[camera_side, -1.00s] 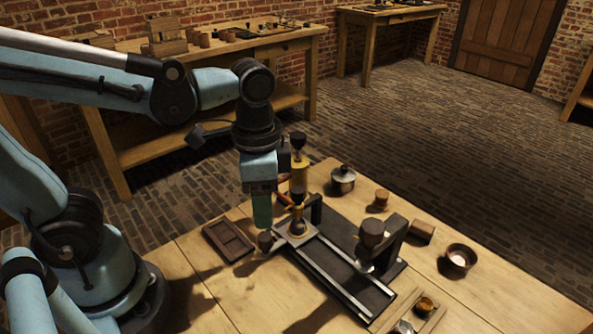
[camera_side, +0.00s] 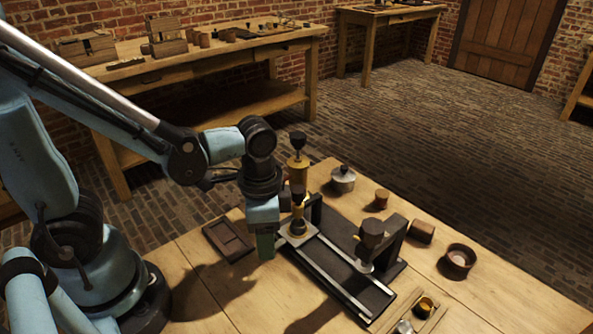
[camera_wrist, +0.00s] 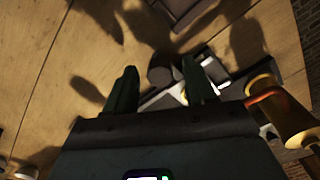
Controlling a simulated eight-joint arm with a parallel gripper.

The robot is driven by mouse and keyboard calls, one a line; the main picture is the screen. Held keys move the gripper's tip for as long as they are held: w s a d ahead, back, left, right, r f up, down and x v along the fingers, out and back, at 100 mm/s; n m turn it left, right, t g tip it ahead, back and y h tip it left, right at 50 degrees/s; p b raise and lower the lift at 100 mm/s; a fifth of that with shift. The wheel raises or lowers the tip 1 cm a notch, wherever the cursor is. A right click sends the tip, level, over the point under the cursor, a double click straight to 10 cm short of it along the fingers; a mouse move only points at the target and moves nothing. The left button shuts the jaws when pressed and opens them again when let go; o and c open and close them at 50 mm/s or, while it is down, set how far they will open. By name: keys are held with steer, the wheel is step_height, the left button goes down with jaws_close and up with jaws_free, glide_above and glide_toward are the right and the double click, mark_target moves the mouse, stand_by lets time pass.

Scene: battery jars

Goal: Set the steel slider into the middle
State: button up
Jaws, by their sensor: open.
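The steel slider (camera_side: 297,235) is a pale metal plate at the far left end of two parallel steel rails (camera_side: 338,272). The rails lie on a dark base on the table. A dark round knob (camera_wrist: 160,75) at the slider's left end shows between my fingers in the wrist view. My gripper (camera_side: 266,248) is low, beside the slider's left end; it also shows in the wrist view (camera_wrist: 160,88). Its green fingers are apart, one on either side of the knob, with gaps visible. In the side view my gripper hides the knob.
Brass, dark-topped posts (camera_side: 298,168) stand close beside the slider. A dark-knobbed post (camera_side: 370,236) and black bracket (camera_side: 392,240) stand towards the rails' other end. A wooden tray (camera_side: 228,240) lies left of my gripper. A lidded pot (camera_side: 343,178) and bowl (camera_side: 459,260) stand on the table.

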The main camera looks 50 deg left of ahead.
jaws_close()
steer(key=shift+d, duration=4)
jaws_free()
steer(key=shift+r, duration=0.1)
step_height(320, 180, up, 12)
